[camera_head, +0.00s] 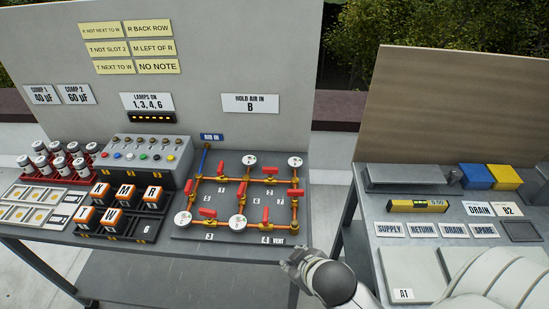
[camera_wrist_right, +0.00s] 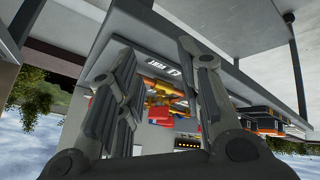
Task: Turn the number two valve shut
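The valve board (camera_head: 183,229) is a dark panel on the left bench with orange pipes, round white gauges and several red-handled valves. Small number labels sit beside the valves. A red handle (camera_head: 271,171) shows on the upper right pipe and another (camera_head: 242,188) on the middle pipe. My right gripper (camera_head: 291,262) is in front of the board's lower right corner, apart from the valves. In the right wrist view its two fingers (camera_wrist_right: 158,62) are spread with nothing between them. My left gripper is out of view.
A lamp box (camera_head: 143,155), red rack of cans (camera_head: 62,171) and block tray (camera_head: 110,237) stand left of the board. A right bench holds a yellow level (camera_head: 417,206) and label plates (camera_head: 453,230). A gap separates the benches.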

